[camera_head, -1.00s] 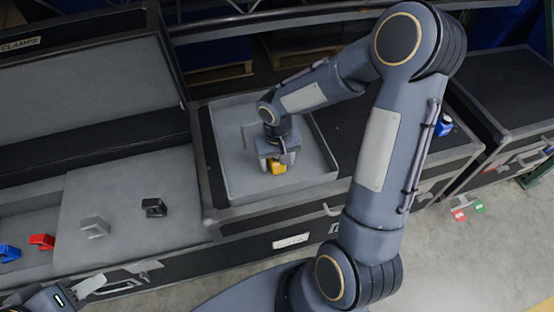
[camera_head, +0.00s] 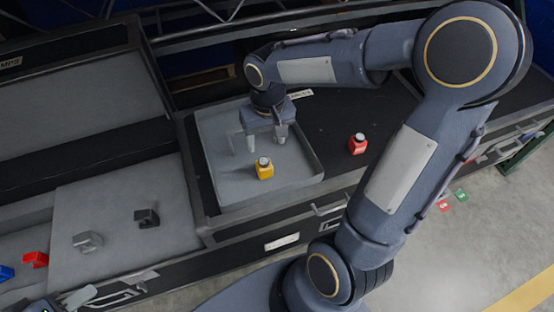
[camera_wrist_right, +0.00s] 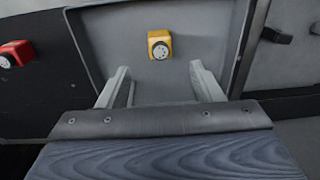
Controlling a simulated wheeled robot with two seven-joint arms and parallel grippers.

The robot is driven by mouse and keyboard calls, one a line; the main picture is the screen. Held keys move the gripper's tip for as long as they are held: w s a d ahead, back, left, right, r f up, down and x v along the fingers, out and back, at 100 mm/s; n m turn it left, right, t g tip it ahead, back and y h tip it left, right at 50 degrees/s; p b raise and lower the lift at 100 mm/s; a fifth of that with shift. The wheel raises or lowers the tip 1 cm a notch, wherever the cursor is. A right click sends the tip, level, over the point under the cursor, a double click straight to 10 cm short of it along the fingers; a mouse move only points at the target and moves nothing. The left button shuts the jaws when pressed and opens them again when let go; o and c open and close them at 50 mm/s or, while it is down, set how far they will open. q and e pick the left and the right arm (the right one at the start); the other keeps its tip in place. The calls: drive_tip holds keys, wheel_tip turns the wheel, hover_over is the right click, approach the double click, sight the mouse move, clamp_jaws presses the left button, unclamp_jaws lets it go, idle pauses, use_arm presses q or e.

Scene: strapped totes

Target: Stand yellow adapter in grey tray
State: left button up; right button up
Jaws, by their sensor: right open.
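Grey (camera_head: 87,241) and black (camera_head: 147,217) clamps lie on the grey panel at left. A red clamp (camera_head: 36,259) and a blue clamp (camera_head: 6,272) lie further left.

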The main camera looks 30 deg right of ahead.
drive_tip(key=s+a+r+t+y, duration=0.1)
drive_tip(key=s+a+r+t, duration=0.1)
drive_tip(key=s, duration=0.5)
drive_tip(key=s+a+r+t+y, duration=0.2)
drive_tip(key=s+r+t, duration=0.1)
drive_tip(key=s, duration=0.5)
drive_tip(key=shift+r+n, duration=0.25)
drive_tip(key=shift+n, duration=0.15)
drive_tip(key=shift+a, duration=0.1)
